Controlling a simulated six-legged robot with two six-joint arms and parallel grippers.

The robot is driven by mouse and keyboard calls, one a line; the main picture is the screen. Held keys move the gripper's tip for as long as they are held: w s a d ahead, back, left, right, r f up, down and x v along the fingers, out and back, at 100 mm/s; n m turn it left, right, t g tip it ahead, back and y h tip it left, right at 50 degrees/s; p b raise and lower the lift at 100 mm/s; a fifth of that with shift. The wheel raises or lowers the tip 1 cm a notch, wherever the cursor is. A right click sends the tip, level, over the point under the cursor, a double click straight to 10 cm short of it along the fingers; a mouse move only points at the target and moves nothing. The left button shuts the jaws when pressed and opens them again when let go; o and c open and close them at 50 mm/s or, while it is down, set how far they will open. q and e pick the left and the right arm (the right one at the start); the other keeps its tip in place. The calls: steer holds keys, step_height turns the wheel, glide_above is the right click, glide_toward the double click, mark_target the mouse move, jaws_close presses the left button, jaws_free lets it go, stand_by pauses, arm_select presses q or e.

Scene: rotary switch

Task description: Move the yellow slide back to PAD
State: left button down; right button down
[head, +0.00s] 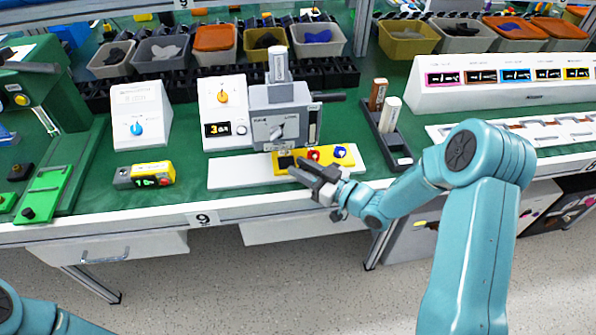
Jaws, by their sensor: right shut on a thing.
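The yellow slide (335,163) lies on a long white rail (232,174) at the front of the bench, under a grey press (270,98). It carries a dark piece at its left end, a red round part (314,155) and a blue round part (341,152). My right gripper (293,165) reaches in from the right and is shut at the slide's left front, by the dark piece. Its fingers hide part of the slide there. The PAD marking cannot be read. My left arm shows only at the bottom left corner; its gripper is outside the picture.
White boxes with a blue dial (138,112) and an orange dial (222,95) stand left of the press. A yellow-grey block (145,175) lies on the green bench. A dark holder (388,135) stands right of the rail. Parts bins line the back.

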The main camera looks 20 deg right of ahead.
steer(key=c, duration=1)
jaws_free()
steer(key=shift+d, duration=0.25)
steer(key=shift+c, duration=0.2)
steer(key=shift+s, duration=0.15)
steer(key=b+v, duration=0.1)
steer(key=v, duration=1.5)
steer(key=shift+s+r, duration=0.1)
